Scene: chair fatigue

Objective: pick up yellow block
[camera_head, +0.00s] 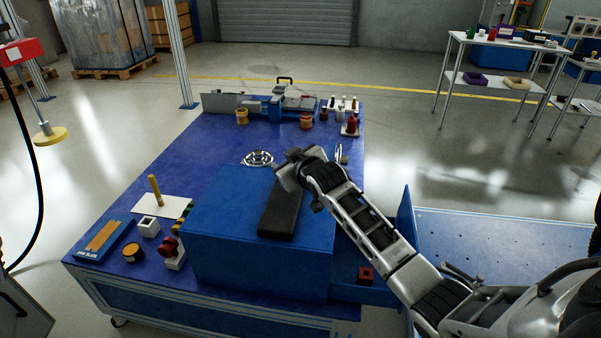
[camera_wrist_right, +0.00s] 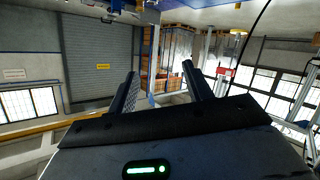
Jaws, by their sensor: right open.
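No plain yellow block stands out clearly. A yellow upright peg (camera_head: 155,190) stands on a white plate (camera_head: 172,206) at the left of the blue table. A small striped piece with yellow on it (camera_head: 184,214) sits beside the blue box, partly hidden by it. My right gripper (camera_head: 286,163) is above the blue box's far edge, apart from both. In the wrist view its two fingers (camera_wrist_right: 160,85) are spread with nothing between them. My left gripper is not in view.
The large blue box (camera_head: 222,215) carries a black slab (camera_head: 283,210). A metal ring-like part (camera_head: 258,158) lies behind it. Red handles (camera_head: 170,248) and a blue tray with a wooden strip (camera_head: 103,236) are at the front left. Blue tabletop (camera_head: 215,140) farther back is partly clear.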

